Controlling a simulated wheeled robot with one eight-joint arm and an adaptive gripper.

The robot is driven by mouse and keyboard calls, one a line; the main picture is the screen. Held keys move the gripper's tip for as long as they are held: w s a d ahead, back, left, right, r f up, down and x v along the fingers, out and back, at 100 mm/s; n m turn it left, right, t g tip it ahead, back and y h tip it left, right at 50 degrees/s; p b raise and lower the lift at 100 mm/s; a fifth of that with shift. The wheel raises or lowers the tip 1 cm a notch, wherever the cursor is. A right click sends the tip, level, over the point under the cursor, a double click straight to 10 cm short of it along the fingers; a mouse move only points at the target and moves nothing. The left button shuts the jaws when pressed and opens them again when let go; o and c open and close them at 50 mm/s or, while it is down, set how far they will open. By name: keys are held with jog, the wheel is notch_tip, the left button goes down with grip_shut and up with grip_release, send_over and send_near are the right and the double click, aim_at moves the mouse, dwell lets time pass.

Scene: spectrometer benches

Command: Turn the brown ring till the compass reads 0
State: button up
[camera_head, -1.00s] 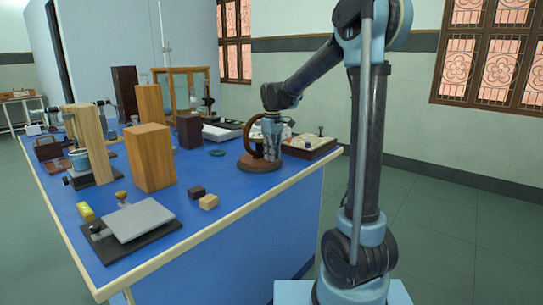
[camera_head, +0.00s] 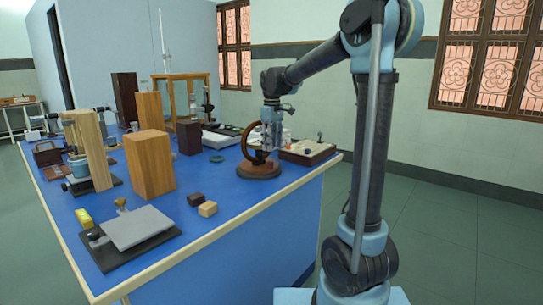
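The brown ring (camera_head: 249,136) stands upright on a round brown base (camera_head: 259,170) near the right edge of the blue bench. The compass is too small to make out; part of the ring's middle is hidden by my gripper. My gripper (camera_head: 268,149) points down at the right side of the ring, overlapping it in the view. I cannot tell whether it touches the ring, or whether its fingers are open or shut.
A box with knobs (camera_head: 306,152) stands close to the right of the ring. Wooden blocks (camera_head: 150,165) and a balance-like plate (camera_head: 138,227) stand nearer. Bare blue bench top (camera_head: 225,180) lies left of the ring's base.

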jog(key=shift+w+r, duration=0.15)
jog(key=shift+r, duration=2.15)
